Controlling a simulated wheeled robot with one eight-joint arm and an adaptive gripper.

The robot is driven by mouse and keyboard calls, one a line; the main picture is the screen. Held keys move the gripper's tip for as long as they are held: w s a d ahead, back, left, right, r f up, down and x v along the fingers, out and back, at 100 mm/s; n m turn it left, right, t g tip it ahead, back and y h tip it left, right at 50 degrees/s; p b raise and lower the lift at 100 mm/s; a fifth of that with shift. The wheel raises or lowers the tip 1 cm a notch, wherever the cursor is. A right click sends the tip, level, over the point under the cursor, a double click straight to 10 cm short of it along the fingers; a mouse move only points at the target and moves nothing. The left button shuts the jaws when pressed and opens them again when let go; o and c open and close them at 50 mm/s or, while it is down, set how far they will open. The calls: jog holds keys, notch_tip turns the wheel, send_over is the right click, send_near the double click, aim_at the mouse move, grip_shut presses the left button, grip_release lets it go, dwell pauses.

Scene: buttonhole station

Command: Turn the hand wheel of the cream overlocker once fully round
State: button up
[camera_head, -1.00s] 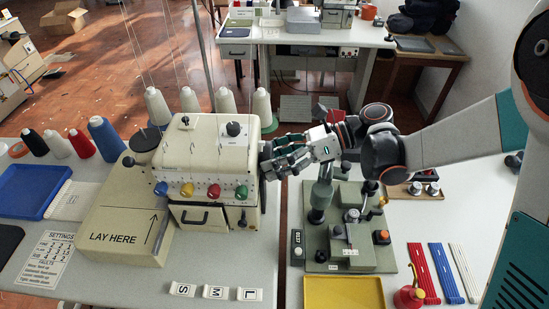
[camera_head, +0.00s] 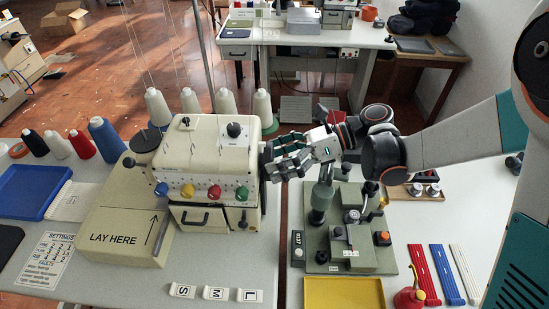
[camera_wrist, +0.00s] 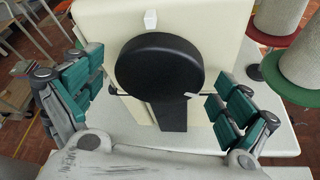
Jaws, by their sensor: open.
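The cream overlocker (camera_head: 207,157) stands on the left table with several coloured dials on its front. Its hand wheel (camera_wrist: 160,73) is a black disc on the machine's right side, seen face-on in the wrist view; in the head view it is mostly hidden behind my fingers. My gripper (camera_head: 274,164) is beside that right side, pointing left at the machine. In the wrist view my gripper (camera_wrist: 158,98) is open, with teal-padded fingers left and right of the wheel. Gaps show between the fingers and the wheel's rim.
Thread cones (camera_head: 262,107) stand behind the overlocker, close to my gripper. A green machine (camera_head: 352,231) stands on the right table below my arm, with a yellow tray (camera_head: 344,292) in front. A narrow gap separates the two tables. S, M, L tags lie in front of the overlocker.

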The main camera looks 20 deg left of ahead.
jog(key=v, duration=0.7)
jog(key=shift+d, duration=0.25)
jog(key=shift+r, duration=0.1)
